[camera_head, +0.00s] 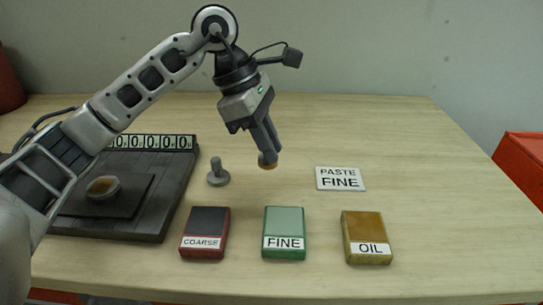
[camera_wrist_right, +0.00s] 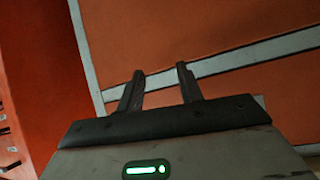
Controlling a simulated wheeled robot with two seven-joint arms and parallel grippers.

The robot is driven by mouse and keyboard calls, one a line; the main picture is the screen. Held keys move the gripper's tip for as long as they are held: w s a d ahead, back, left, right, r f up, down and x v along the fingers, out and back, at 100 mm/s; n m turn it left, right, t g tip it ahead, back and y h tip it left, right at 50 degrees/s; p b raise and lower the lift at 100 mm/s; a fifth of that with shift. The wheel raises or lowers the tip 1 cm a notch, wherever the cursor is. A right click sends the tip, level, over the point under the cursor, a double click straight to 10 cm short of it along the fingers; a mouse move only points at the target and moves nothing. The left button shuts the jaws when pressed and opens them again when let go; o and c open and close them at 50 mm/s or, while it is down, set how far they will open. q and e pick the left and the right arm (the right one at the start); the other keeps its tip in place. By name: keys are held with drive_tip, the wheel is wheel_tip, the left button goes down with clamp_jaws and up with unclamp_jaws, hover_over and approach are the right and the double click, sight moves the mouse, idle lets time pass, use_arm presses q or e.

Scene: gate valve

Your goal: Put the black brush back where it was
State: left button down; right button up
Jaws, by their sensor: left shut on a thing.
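My left gripper (camera_head: 267,152) points down above the middle of the table, shut on a small dark-topped piece with a tan underside (camera_head: 268,165). This looks like the black brush, but its upper part is hidden between the fingers. It looks close to the tabletop; I cannot tell whether it touches. A grey knobbed piece (camera_head: 218,174) stands to its left. The white PASTE FINE label plate (camera_head: 341,179) lies to its right. My right gripper (camera_wrist_right: 160,72) shows in the right wrist view, fingers apart and empty, before an orange surface.
Red COARSE (camera_head: 205,222), green FINE (camera_head: 284,222) and yellow OIL (camera_head: 365,226) blocks line the front. The table's back right is clear. A red box (camera_head: 525,160) stands beyond the right edge.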

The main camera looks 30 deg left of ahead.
use_arm(q)
drive_tip(key=shift+w+f, duration=0.2)
drive_tip(key=shift+f, duration=0.15)
drive_tip(key=shift+w+f+p, duration=0.25)
drive_tip(key=shift+f+p, duration=0.05)
drive_tip(key=shift+f, duration=1.45)
drive_tip(key=shift+f, duration=0.25)
drive_tip(key=c, duration=1.3)
unclamp_jaws()
drive_tip(key=shift+r, duration=0.1)
drive_tip(key=shift+c, duration=0.2)
drive_tip(key=shift+r, duration=0.1)
